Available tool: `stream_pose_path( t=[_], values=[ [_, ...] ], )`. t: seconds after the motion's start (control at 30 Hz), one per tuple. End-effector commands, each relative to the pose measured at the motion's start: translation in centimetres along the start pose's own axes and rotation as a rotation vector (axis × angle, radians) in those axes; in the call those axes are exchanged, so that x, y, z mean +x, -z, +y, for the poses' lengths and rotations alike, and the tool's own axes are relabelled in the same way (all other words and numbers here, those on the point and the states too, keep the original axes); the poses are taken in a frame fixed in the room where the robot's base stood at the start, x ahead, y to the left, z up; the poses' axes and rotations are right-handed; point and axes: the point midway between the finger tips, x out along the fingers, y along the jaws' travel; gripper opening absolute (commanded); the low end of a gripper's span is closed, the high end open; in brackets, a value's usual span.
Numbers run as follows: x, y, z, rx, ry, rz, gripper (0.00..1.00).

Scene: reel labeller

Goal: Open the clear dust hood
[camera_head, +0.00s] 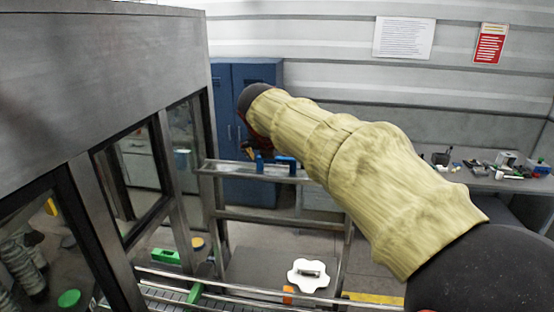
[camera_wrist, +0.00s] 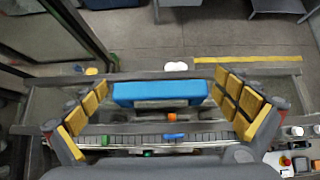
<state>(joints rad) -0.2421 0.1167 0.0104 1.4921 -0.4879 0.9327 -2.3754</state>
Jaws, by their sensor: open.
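The hood's metal-framed edge (camera_head: 290,176) shows in the head view beyond the machine's tall side, partly behind my arm. Its clear panes are hard to make out. A blue handle bar (camera_wrist: 160,93) lies across the middle of the wrist view, along a grey rail (camera_wrist: 250,66). My gripper (camera_wrist: 161,86) is open, with one yellow-padded finger at each end of the bar. The bar lies between the fingers, with gaps at both sides; I see no contact. In the head view my gripper's end is mostly hidden behind my padded wrist.
A grey machine housing (camera_head: 100,70) with dark-framed windows fills the left. Below are a white lobed part (camera_head: 308,274), a green block (camera_head: 166,256) and a roller track (camera_wrist: 180,138). Blue lockers (camera_head: 232,110) stand behind. A cluttered bench (camera_head: 480,182) is at the right.

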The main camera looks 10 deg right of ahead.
Motion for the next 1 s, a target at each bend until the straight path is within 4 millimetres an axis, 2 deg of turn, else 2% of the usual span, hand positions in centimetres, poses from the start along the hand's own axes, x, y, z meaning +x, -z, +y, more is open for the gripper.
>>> stream_pose_path(
  t=[0.23, 0.37, 0.8, 1.0],
  values=[
    [-0.1, 0.0, 0.0, 0.000, -0.001, -0.001, 1.00],
    [-1.0, -0.1, 0.0, 0.000, -0.002, -0.003, 1.00],
    [-9.2, -0.1, 0.1, 0.000, -0.002, -0.003, 1.00],
    [-11.5, 0.0, 0.1, 0.000, -0.001, -0.001, 1.00]
  ],
)
